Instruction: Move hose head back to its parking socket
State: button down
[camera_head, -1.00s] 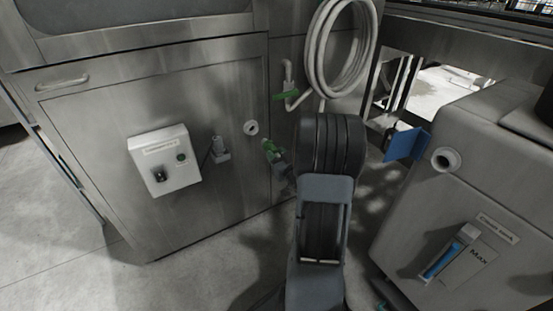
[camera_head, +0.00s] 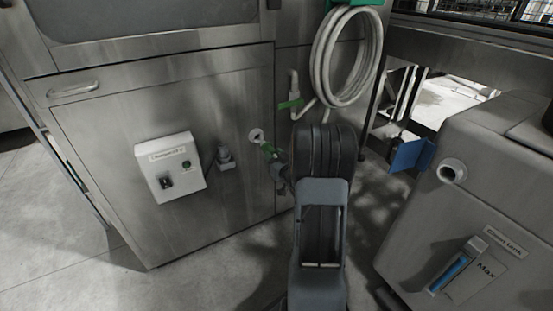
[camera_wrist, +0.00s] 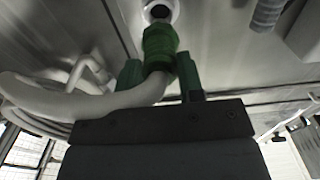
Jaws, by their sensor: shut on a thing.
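The green hose head (camera_wrist: 160,45) is between the two green fingers of my gripper (camera_wrist: 159,68), which is shut on it. A thick white hose (camera_wrist: 95,104) runs from it to the left. Its dark tip points at a round white-rimmed socket (camera_wrist: 172,4) at the top of the wrist view and overlaps its mouth; whether it is inside I cannot tell. In the head view the hose head (camera_head: 265,147) is just below and right of that socket (camera_head: 256,135) on the steel panel. My gripper (camera_head: 272,158) is partly hidden by its own small size there.
A white control box (camera_head: 170,167) and a grey fitting (camera_head: 225,158) are on the panel to the left. Coiled hose (camera_head: 320,60) hangs above my arm, beside a green-handled valve (camera_head: 291,104). A grey clean tank (camera_head: 480,210) with another round port (camera_head: 452,171) stands right.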

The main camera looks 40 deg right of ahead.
aim_at(268, 148)
jog(key=shift+w+d, duration=0.2)
jog(key=shift+w, duration=1.15)
jog(key=shift+w, duration=0.2)
jog(key=shift+w+d+b, duration=0.15)
jog(key=shift+w+b, duration=0.2)
jog(key=shift+w, duration=0.4)
jog(key=shift+w, duration=0.35)
dwell(0.4)
jog(key=c, duration=0.7)
grip_release()
jog(key=shift+o, duration=0.2)
jog(key=s+a+p, duration=0.1)
jog(key=s+p, duration=0.2)
jog(key=s, duration=1)
jog(key=shift+s+a, duration=0.35)
jog(key=shift+a, duration=0.05)
